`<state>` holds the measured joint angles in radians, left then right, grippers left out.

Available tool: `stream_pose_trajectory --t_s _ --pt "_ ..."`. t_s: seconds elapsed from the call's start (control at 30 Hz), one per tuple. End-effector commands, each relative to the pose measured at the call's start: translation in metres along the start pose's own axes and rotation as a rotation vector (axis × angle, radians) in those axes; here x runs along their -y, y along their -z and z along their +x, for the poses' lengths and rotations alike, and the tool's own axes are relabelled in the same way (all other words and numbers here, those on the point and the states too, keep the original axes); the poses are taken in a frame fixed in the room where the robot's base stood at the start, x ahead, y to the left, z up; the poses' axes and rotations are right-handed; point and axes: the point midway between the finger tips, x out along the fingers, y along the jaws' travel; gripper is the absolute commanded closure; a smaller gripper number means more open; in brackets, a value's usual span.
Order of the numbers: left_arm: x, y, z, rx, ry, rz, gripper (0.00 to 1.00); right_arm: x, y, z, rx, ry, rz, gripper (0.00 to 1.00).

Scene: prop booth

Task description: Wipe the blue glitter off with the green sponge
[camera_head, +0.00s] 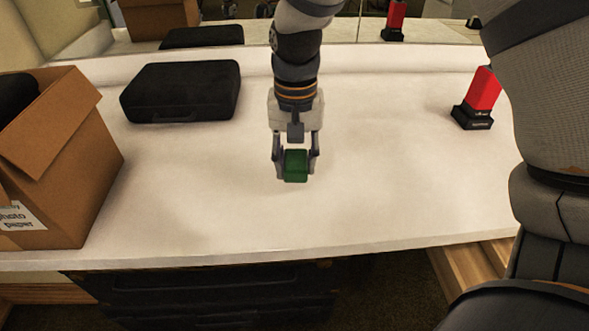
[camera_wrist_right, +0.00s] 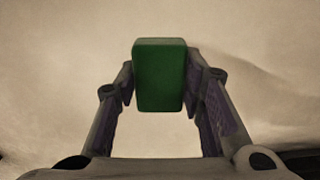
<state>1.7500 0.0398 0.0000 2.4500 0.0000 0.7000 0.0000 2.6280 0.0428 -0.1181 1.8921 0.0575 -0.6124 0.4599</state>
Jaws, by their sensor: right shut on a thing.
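The green sponge (camera_head: 295,166) is over the middle of the white table in the head view. My right gripper (camera_head: 296,160) is shut on it, with one finger on each side. In the right wrist view the sponge (camera_wrist_right: 160,75) sits between the fingertips of my right gripper (camera_wrist_right: 160,85). I cannot tell whether the sponge touches the table. I see no blue glitter on the visible table top (camera_head: 400,190). My left gripper is not in view.
A cardboard box (camera_head: 75,170) stands at the left and a black case (camera_head: 182,90) lies behind it. A red and black device (camera_head: 482,98) stands at the right. The table's front edge is below the sponge. The table around the sponge is clear.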

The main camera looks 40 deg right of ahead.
Motion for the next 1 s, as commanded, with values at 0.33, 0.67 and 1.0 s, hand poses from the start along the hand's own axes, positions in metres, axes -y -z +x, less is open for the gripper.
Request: stream_pose_trajectory --t_s 0.33,0.67,1.0 --pt "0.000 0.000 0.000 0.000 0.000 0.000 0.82 -0.002 0.001 -0.023 -0.001 0.001 -0.002 0.99" --pt "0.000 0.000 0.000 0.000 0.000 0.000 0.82 -0.002 0.001 -0.023 -0.001 0.000 -0.002 0.99" --pt "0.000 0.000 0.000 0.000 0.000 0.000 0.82 -0.001 0.000 -0.022 0.000 0.000 -0.007 0.99"
